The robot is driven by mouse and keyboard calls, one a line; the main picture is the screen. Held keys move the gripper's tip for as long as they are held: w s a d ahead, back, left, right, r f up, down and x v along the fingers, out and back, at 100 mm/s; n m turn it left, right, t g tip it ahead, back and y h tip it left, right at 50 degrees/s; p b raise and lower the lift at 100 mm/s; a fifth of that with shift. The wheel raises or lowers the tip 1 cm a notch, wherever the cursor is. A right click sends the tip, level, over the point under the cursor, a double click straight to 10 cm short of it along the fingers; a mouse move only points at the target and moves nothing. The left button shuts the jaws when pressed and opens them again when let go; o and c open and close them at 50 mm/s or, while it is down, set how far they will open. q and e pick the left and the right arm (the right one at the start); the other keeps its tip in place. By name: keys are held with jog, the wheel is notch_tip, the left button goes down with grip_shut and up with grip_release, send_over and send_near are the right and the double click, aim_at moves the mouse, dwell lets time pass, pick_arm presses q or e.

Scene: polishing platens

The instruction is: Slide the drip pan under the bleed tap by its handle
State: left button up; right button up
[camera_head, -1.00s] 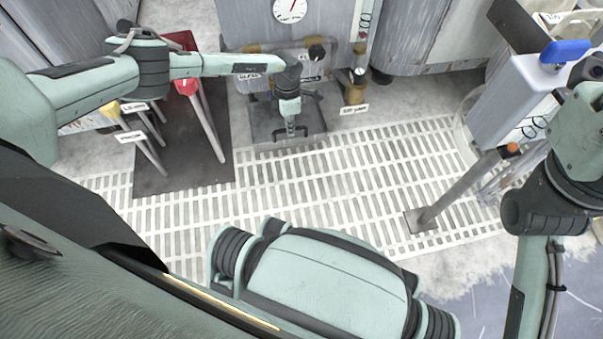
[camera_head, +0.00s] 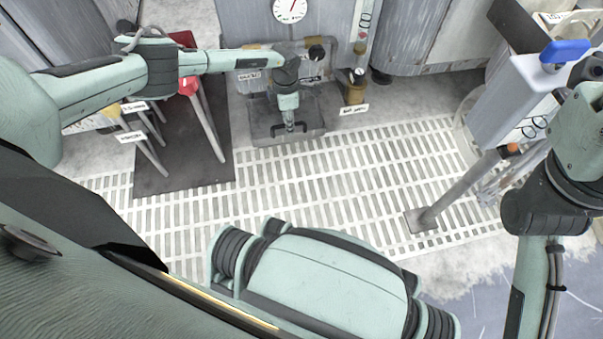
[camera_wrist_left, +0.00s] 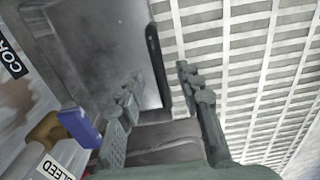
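The drip pan (camera_head: 262,128) is a flat grey tray on the floor by the wall. It also shows in the left wrist view (camera_wrist_left: 100,40), with a dark bar handle (camera_wrist_left: 154,60) along its grating-side edge. My left gripper (camera_head: 290,129) is over the pan's near edge. In the left wrist view its fingers (camera_wrist_left: 159,78) are apart, with the handle between or just beyond them; contact cannot be told. The brass bleed tap (camera_head: 355,92) stands right of the pan in the head view. Its blue part (camera_wrist_left: 79,126) shows in the left wrist view. My right gripper is out of view.
White slotted floor grating (camera_head: 330,180) lies clear in front of the pan. Left of it is a dark mat (camera_head: 180,175) with red- and yellow-topped stands. Pipes and a gauge (camera_head: 291,9) are behind.

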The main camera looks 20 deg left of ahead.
pick_arm(q)
jog(key=shift+f, duration=0.1)
jog(key=shift+r, duration=4.1)
